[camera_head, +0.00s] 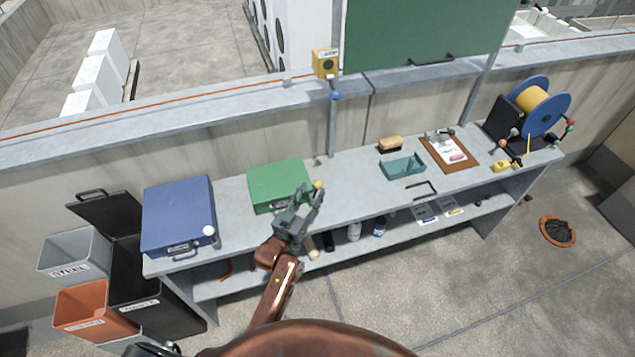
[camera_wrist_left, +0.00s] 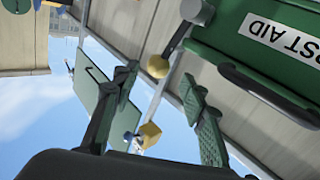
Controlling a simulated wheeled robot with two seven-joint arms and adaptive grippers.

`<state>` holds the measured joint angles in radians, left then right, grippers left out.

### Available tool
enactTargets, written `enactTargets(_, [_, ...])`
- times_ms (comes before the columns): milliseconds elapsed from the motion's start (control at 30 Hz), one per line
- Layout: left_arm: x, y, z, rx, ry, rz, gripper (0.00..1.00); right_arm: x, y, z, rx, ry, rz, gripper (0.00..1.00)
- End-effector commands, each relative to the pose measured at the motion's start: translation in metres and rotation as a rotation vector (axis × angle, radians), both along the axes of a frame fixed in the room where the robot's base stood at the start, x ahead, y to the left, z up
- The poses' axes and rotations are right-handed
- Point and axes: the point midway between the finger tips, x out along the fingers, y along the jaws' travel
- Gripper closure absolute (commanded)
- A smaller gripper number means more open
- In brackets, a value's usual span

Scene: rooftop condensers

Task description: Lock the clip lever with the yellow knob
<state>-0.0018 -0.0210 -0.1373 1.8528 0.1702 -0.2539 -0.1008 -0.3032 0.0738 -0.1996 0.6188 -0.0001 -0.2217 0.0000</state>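The green case (camera_head: 279,184) stands shut on the bench, with a FIRST AID label and a dark handle on the case in the left wrist view (camera_wrist_left: 240,42). Its clip lever (camera_wrist_left: 174,42) sticks out at the case's right front side and ends in a yellow knob (camera_head: 318,184). The yellow knob (camera_wrist_left: 158,66) shows between and just beyond my left fingertips in the wrist view. My left gripper (camera_head: 311,194) is open, close to the knob, its fingers apart; I see no contact. My right gripper is not in view.
A blue case (camera_head: 177,212) with a white-knobbed lever stands left on the bench. A teal tray (camera_head: 403,167), brush (camera_head: 390,144), clipboard (camera_head: 449,152) and cable reel (camera_head: 540,105) are to the right. A yellow box (camera_head: 326,63) is behind. Bins stand at the left.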

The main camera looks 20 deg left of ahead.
Motion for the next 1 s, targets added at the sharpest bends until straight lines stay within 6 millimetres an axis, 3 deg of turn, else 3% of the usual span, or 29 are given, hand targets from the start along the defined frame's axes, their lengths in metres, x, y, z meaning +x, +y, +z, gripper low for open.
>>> enactTargets(133, [0.025,-0.007,0.0,-0.002,0.0,-0.004,0.6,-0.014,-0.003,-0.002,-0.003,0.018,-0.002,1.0])
enactTargets(300, [0.041,-0.009,0.0,-0.001,0.0,-0.003,0.6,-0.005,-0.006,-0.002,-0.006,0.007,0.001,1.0])
enactTargets(500, [0.045,-0.009,-0.001,0.0,0.001,-0.001,0.6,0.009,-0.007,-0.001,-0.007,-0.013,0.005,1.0])
enactTargets(667, [0.044,-0.008,-0.001,-0.001,0.001,0.001,0.61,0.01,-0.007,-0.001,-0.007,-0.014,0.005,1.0])
enactTargets(1000, [0.044,-0.008,-0.001,-0.001,0.001,0.001,0.84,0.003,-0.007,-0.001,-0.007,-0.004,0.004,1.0])
